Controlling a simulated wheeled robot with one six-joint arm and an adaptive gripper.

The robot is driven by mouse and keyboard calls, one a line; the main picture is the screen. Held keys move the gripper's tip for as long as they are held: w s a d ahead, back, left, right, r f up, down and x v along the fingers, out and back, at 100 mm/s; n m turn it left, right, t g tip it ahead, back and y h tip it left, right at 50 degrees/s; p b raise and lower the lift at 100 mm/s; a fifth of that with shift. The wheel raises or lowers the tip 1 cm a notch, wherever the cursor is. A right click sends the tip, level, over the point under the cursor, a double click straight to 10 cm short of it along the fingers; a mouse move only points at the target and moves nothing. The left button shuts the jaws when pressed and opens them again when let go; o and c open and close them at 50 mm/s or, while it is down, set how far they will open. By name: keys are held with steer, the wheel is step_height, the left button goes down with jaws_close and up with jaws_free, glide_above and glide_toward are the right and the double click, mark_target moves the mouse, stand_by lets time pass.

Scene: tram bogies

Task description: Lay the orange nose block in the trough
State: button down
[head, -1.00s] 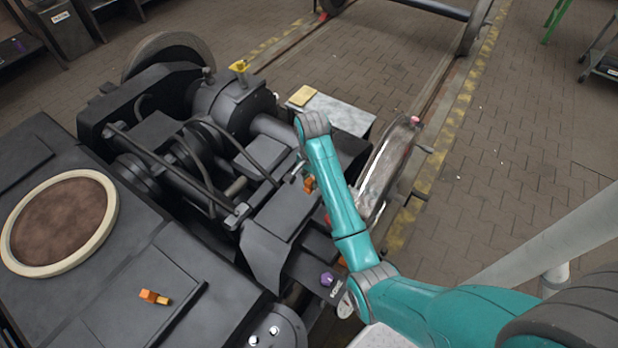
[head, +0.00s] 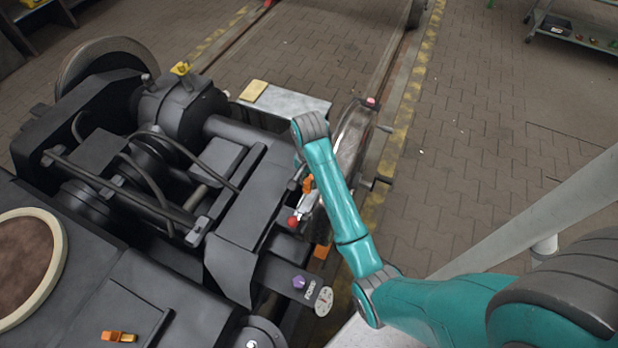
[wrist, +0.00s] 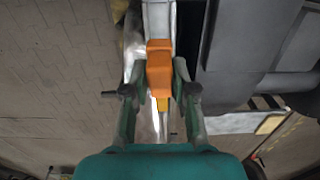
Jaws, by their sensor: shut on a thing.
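My gripper (wrist: 158,84) is shut on an orange block (wrist: 159,70) with a yellow end, held between the two fingers in the wrist view. In the head view the orange block (head: 308,185) shows partly beside my teal arm, near the wheel; my fingers are mostly hidden there. A pale metal channel (wrist: 158,16) runs beyond the block in the wrist view; I cannot tell whether it is the trough or whether the block touches it. A second orange piece (head: 118,337) with a yellowish part lies on the dark bogie deck at the bottom left.
The dark bogie frame (head: 230,265) fills the left, with a purple knob (head: 299,282), a round gauge (head: 324,300) and a red ball (head: 292,220) near my arm. The shiny wheel (head: 352,140) stands close behind.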

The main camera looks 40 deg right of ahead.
mark_target(309, 189)
steer(key=shift+f, duration=2.7)
steer(key=shift+f, duration=1.15)
steer(key=c, duration=0.8)
jaws_free()
steer(key=shift+c, duration=0.2)
step_height(309, 189, up, 7)
steer(key=shift+r, duration=0.2)
